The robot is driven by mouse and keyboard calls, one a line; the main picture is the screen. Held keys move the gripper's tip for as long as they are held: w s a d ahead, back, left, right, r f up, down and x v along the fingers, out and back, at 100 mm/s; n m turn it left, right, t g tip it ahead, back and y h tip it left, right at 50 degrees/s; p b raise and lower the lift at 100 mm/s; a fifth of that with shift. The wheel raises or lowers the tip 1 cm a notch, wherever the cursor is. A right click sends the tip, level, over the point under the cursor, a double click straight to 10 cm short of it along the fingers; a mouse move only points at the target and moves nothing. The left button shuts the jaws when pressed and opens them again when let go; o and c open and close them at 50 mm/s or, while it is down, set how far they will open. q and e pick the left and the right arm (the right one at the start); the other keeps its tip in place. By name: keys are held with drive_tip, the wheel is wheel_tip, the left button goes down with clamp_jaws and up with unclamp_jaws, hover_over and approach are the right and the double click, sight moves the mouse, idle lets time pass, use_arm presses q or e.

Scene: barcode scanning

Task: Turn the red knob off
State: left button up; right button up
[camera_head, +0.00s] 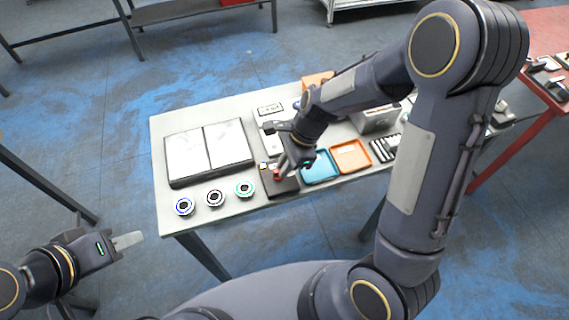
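The red knob (277,176) shows as a small red patch on a dark box (281,188) at the front middle of the table. My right gripper (284,166) is right at the knob, reaching down from the right side. Its fingers partly cover the knob, and I cannot tell whether they touch or hold it. How the knob is turned is too small to see. My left gripper (128,241) is off the table at the lower left, away from the knob. Its fingers appear as one pale shape, so I cannot tell its opening.
The grey table (240,213) also bears a pair of white panels (208,147), several round coloured rings (215,197), a blue tray (320,167) and an orange tray (351,156). A red table (515,135) stands at the right. My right arm hides part of the table's back right.

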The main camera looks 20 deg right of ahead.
clamp_jaws()
drive_tip(key=n, duration=0.1)
drive_tip(key=n+g+p, duration=0.1)
drive_tip(key=n, duration=0.1)
drive_tip(key=shift+w+n, duration=0.3)
drive_tip(key=n, duration=0.1)
drive_tip(key=n+g+h, duration=0.1)
drive_tip(key=n, duration=0.2)
drive_tip(key=shift+w+a+n+g+p, duration=0.25)
drive_tip(key=shift+n+g+p, duration=0.05)
drive_tip(key=shift+g, duration=0.1)
drive_tip(key=n, duration=0.1)
drive_tip(key=n+h, duration=0.1)
drive_tip(key=n, duration=0.1)
drive_tip(key=n+g, duration=0.1)
drive_tip(key=shift+w+a+n+h, duration=0.2)
drive_tip(key=shift+a+n+h, duration=0.1)
drive_tip(key=shift+h, duration=0.1)
drive_tip(key=n, duration=0.1)
drive_tip(key=n+h, duration=0.1)
drive_tip(key=n, duration=0.1)
drive_tip(key=n+h, duration=0.1)
drive_tip(key=n, duration=0.1)
drive_tip(key=shift+a, duration=0.25)
drive_tip(key=o, duration=0.6)
unclamp_jaws()
drive_tip(key=shift+o, duration=0.2)
